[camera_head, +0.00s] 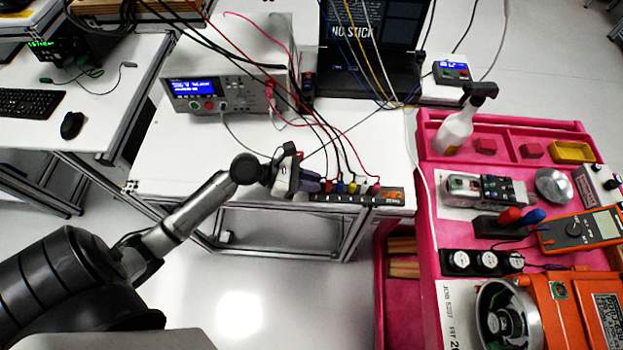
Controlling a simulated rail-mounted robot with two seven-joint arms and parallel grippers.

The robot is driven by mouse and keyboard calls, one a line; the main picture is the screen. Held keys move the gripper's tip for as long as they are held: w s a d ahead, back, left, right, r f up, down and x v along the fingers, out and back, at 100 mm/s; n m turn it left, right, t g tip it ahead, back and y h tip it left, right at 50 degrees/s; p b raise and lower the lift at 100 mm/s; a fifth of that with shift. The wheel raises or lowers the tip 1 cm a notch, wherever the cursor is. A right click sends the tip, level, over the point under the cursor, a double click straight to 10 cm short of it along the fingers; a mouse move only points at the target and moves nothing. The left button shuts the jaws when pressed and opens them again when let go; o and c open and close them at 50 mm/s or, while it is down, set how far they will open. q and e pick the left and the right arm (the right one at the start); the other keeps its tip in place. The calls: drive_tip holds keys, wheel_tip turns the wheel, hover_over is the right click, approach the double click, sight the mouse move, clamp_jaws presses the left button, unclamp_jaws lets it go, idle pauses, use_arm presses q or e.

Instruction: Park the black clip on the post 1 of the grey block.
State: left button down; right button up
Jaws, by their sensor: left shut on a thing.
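My left gripper (308,182) is at the left end of a long, low, dark grey block (350,197) at the front edge of the white table. It is shut on a small dark thing, which I take to be the black clip; the fingers mostly hide it. Several coloured clips, among them a red one (374,188) and a yellow one (352,187), stand in a row along the block, with leads running up from them. The block's left end is partly hidden by the gripper, so post 1 cannot be made out. My right gripper is not in view.
A power supply (215,93) with a lit blue display stands behind, with hanging leads crossing above the block. A laptop (370,45) is at the back. A pink cart (428,190) with a spray bottle (455,130) and a multimeter (580,232) is on the right.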

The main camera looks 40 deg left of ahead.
use_arm(q)
drive_tip(key=shift+f, duration=0.15)
idle(0.4)
drive_tip(key=c, duration=1)
unclamp_jaws()
drive_tip(key=shift+r+p, duration=0.2)
drive_tip(key=shift+p, duration=0.15)
wheel_tip(320, 180, up, 4)
drive_tip(key=p, duration=0.5)
drive_tip(key=shift+p, duration=0.3)
wheel_tip(320, 180, up, 3)
drive_tip(key=p, duration=0.3)
drive_tip(key=shift+f+p, duration=0.15)
drive_tip(key=shift+p, duration=0.2)
drive_tip(key=shift+s+f, duration=0.1)
